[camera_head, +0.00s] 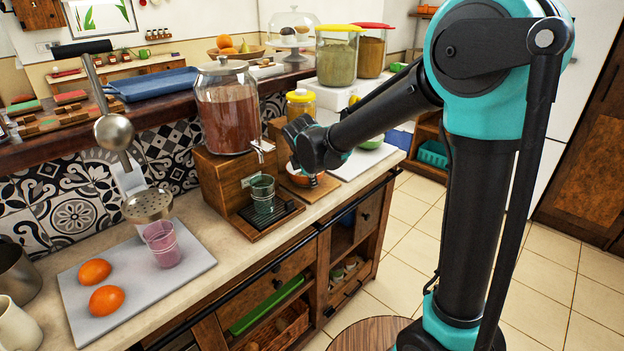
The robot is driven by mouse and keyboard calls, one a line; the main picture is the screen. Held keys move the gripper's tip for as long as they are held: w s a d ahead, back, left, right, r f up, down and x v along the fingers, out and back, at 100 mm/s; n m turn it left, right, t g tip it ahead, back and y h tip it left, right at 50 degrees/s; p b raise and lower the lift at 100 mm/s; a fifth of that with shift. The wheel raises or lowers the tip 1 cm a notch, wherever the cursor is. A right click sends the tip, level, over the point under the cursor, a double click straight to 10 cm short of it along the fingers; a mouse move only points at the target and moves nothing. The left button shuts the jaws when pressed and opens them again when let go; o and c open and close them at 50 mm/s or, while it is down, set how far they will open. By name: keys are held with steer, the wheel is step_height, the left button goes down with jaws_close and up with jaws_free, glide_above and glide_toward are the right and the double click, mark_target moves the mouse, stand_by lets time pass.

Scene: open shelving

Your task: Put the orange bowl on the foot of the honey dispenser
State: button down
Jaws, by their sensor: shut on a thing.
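The honey dispenser (228,110) is a glass jar of reddish-brown liquid on a wooden stand, with a tap at its right front. Its wooden foot (243,229) sticks out in front and carries a dark drip tray. A greenish glass (263,190) stands upright on that foot, under the tap. The small orange bowl (297,180) is right of the foot, over a small wooden board. My gripper (305,166) is shut on the bowl from above; the fingertips are mostly hidden. I cannot tell whether the bowl touches the board.
A grey board (88,292) at the left holds two oranges (95,271) and a pink glass (163,244). A yellow-lidded jar (301,104) and a white board (352,164) are behind my gripper. The counter's front edge is close to the foot.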

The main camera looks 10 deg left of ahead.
steer(key=c, duration=1.5)
jaws_free()
steer(key=shift+c, duration=0.2)
steer(key=d+v, duration=0.1)
steer(key=v, duration=1.1)
steer(key=s+d+f+m+g, duration=0.1)
steer(key=s+d+f+m, duration=0.1)
steer(key=d+f+m, duration=0.45)
steer(key=s+d+f+m, duration=0.2)
steer(key=s+d+m, duration=0.15)
steer(key=d, duration=0.65)
steer(key=s+d+f+m+g, duration=0.1)
steer(key=s+d+f+m, duration=0.9)
steer(key=s+d+m, duration=0.1)
steer(key=shift+s+d+f+m+y, duration=0.2)
steer(key=shift+s+f+m+y, duration=0.15)
steer(key=shift+s+m, duration=0.35)
steer(key=shift+w, duration=0.1)
